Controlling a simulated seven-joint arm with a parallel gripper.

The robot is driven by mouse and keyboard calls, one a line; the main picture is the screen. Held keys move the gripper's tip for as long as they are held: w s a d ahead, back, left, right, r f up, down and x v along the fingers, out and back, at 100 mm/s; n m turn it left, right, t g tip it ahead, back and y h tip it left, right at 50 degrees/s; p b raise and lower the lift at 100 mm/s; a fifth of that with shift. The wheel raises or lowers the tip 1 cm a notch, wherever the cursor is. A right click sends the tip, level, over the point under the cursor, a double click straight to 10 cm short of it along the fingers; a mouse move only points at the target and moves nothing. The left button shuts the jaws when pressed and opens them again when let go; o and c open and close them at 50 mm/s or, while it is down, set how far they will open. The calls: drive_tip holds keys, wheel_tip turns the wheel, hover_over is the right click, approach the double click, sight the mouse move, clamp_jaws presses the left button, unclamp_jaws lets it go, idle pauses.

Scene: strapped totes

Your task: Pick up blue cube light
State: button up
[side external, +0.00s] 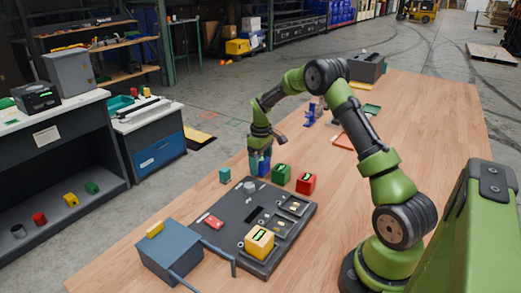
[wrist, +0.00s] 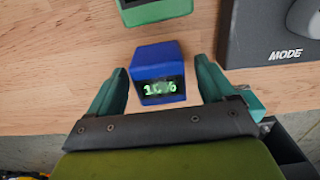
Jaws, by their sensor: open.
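The blue cube (wrist: 157,62) stands on the wooden table in the wrist view, with a lit green readout on its near face. In the side external view the blue cube (side external: 264,167) is partly hidden by my gripper (side external: 259,164). In the wrist view my gripper (wrist: 160,76) is open, its teal fingers reaching along the left and right of the cube. A gap of table shows on each side, and the fingers do not appear to touch the cube.
A green cube (side external: 281,174) stands close to the blue one, with a red cube (side external: 306,183) beyond it. A dark panel (side external: 222,226) carries a yellow cube (side external: 259,242). A small teal block (side external: 225,175) stands left of my gripper.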

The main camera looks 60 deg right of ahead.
drive_tip(key=shift+f, duration=0.35)
drive_tip(key=shift+c, duration=0.5)
